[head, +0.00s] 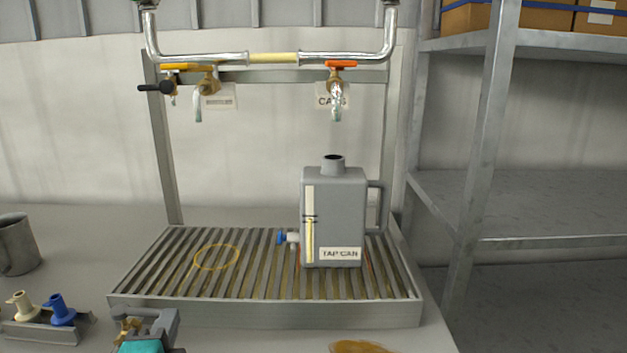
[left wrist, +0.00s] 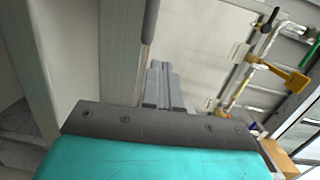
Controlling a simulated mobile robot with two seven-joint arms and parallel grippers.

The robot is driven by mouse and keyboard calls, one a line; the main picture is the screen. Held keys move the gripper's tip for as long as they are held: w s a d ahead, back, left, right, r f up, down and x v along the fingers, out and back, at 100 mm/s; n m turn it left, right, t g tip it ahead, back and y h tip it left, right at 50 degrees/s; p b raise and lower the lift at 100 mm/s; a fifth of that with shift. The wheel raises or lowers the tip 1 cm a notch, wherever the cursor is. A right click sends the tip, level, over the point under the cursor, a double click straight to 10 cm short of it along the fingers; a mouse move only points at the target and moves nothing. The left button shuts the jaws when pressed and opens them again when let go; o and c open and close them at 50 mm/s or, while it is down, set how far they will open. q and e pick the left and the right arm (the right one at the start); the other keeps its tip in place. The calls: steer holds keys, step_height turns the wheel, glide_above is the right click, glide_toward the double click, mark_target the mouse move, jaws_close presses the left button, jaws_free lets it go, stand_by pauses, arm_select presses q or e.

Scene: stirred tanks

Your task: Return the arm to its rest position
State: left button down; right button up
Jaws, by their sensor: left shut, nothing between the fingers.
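My left gripper (head: 155,318) shows at the bottom left of the head view, grey with a teal body, low in front of the slatted drip tray's front edge. In the left wrist view its two grey fingers (left wrist: 163,85) are together with nothing between them. They point towards a pale wall, with no object at their tips. My right gripper is in neither view.
A grey can (head: 347,215) labelled TAP CAN stands on the slatted tray (head: 265,312), under a tap with an orange handle (head: 340,64). A metal mug (head: 15,245) and a holder with cream and blue fittings (head: 40,328) are at left. Metal shelving (head: 480,150) stands at right.

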arm_select(q)
steer(key=s+d+f+n+g+h, duration=0.1)
steer(key=s+f+n+g, duration=0.65)
steer(key=s, duration=0.45)
steer(key=s+d+f+n+g+h, duration=0.1)
steer(key=s+f+n+g, duration=0.6)
steer(key=s, duration=0.4)
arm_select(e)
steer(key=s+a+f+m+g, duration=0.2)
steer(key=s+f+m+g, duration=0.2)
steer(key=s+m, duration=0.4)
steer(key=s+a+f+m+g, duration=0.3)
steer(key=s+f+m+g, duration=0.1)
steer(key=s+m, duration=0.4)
arm_select(q)
steer(key=w+d+f+t+h, duration=0.2)
steer(key=w+f+t, duration=0.5)
steer(key=f+t, duration=0.1)
steer(key=shift+d+f+m+p, duration=0.35)
steer(key=shift+m+p, duration=0.1)
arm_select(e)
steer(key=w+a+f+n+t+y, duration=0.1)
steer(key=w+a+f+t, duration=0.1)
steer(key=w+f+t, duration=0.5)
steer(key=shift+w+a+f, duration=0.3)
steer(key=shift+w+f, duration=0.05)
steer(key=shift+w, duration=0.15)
